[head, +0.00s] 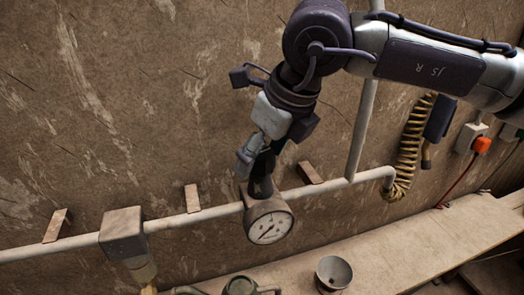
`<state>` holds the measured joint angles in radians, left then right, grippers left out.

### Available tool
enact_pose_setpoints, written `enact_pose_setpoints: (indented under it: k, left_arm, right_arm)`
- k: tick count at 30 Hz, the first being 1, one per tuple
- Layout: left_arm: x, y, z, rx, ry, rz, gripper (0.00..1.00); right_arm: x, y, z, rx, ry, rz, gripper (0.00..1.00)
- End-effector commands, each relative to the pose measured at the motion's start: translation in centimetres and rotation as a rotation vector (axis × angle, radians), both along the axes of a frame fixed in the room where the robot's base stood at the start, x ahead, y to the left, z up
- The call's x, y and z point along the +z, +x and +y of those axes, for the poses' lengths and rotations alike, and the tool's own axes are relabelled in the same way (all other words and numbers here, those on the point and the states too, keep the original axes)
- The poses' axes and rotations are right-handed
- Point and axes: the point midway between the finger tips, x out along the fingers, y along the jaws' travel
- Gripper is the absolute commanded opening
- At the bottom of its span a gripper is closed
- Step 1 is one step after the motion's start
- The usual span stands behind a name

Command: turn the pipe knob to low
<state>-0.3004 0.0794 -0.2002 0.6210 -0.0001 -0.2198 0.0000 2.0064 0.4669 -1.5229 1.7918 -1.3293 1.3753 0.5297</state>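A pipe (70,249) runs along the wall, with a round white-faced gauge (269,227) fixed on it. The gauge has a dark needle, but its marks are too small to read. My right gripper (259,174) comes down from above, its dark fingers at the brown fitting (247,197) just above and behind the gauge. The knob cannot be told apart there; the fingers cover that spot. I cannot tell whether the fingers are closed on anything. My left gripper is not in view.
A square block (122,226) sits on the pipe at the left. Several small wooden brackets (192,198) stand along the pipe. A wooden bench (400,255) below carries a metal cup (333,272) and a greenish object (240,286). A coiled hose (409,145) hangs at the right.

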Motion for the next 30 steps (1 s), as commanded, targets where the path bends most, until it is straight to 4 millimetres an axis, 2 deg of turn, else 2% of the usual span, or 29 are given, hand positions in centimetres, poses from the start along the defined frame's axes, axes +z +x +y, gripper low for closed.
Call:
enact_pose_setpoints:
  k: [1, 10, 20, 30]
  left_arm:
    - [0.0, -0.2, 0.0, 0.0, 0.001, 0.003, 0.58]
    - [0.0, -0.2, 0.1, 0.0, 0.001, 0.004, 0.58]
    - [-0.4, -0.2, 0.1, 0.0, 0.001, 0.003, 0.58]
    - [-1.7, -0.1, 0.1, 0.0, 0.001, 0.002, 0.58]
  right_arm:
    - [0.0, 0.0, 0.0, 0.0, 0.0, 0.0, 0.66]
    - [0.1, 0.0, 0.0, 0.0, 0.0, 0.0, 0.16]
    - [-0.1, 0.0, 0.0, 0.045, 0.001, 0.001, 0.14]
    - [-0.1, 0.1, 0.0, 0.278, 0.004, 0.001, 0.14]
